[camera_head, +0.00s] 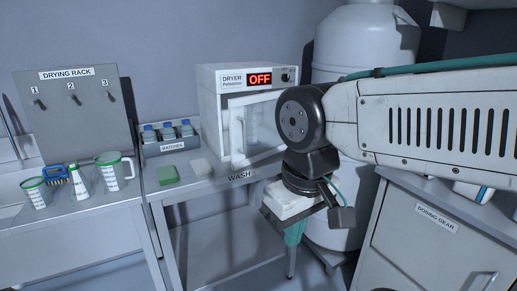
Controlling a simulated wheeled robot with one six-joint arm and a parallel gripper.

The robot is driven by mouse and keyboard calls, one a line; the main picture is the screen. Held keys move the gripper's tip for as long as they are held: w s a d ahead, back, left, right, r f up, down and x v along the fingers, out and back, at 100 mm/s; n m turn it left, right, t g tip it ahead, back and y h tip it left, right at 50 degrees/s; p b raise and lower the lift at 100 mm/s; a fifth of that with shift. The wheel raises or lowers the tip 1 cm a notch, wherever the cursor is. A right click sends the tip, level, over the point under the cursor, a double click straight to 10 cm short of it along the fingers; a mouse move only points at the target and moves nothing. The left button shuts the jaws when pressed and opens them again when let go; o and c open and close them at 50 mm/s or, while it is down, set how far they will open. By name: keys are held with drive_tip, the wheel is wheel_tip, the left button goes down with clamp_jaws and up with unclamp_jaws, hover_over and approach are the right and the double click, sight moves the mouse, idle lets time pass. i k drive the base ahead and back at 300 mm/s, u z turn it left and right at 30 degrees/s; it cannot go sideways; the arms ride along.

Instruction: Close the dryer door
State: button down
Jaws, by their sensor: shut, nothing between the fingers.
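The white dryer (208,105) stands at the back right of the wash bench, with a red OFF display (260,79) on its top panel. Its glazed door (263,104) has a pale upright handle (240,137) at the left. The door looks at least partly swung out from the front, but my arm hides its right side, so how far is unclear. A pale bottle-like shape shows behind the glass. My gripper (294,238) points down in front of the bench's right end, below and right of the door and apart from the handle. It is shut and empty.
Measuring jugs (115,172) stand before the drying rack (70,110). A white tank (355,45) and dosing gear cabinet (430,245) are at right.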

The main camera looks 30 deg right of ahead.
sight(237, 121)
drive_tip(key=u, duration=0.8)
drive_tip(key=i, duration=0.9)
drive_tip(key=z, duration=0.55)
